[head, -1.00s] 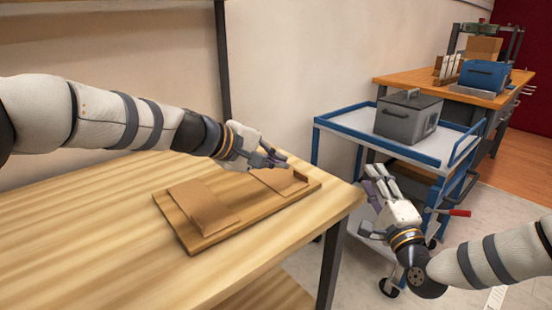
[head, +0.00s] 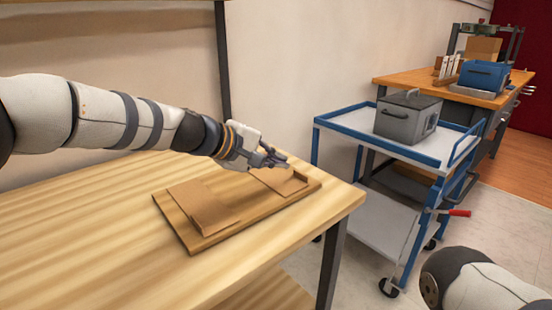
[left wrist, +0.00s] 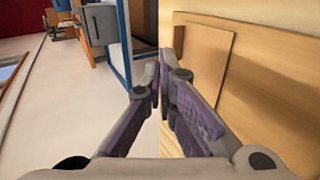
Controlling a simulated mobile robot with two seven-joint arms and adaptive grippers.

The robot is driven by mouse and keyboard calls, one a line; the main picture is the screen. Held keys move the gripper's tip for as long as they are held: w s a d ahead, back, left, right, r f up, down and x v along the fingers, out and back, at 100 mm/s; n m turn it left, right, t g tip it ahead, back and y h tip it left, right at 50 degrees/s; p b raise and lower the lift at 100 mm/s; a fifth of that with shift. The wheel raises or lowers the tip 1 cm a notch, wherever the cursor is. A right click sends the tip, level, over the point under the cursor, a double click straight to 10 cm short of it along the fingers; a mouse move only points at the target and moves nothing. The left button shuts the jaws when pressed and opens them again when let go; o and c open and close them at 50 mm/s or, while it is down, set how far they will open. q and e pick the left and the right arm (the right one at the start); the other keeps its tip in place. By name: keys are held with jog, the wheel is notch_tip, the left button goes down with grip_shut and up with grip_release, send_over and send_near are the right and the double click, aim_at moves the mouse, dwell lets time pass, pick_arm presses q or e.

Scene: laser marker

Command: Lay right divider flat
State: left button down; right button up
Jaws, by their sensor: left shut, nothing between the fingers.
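A wooden base board (head: 232,228) lies on the light wood table. The right divider (head: 278,180) is a thin brown panel at the board's right end; it looks flat, with part hidden behind my left gripper. The left divider (head: 203,205) is a similar panel lying over the board's left part. My left gripper (head: 282,160) is shut and empty, just above the right divider's far side; I cannot tell whether it touches. In the left wrist view its fingertips (left wrist: 163,72) meet beside a panel on wood. My right gripper is out of view.
The table (head: 90,235) is clear to the left and front of the board. A blue cart (head: 345,122) with a grey box (head: 408,116) stands right of the table. A farther workbench (head: 425,82) holds a blue machine (head: 483,78).

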pick_arm(q)
jog(key=shift+w+d, duration=0.1)
jog(key=shift+d, duration=0.1)
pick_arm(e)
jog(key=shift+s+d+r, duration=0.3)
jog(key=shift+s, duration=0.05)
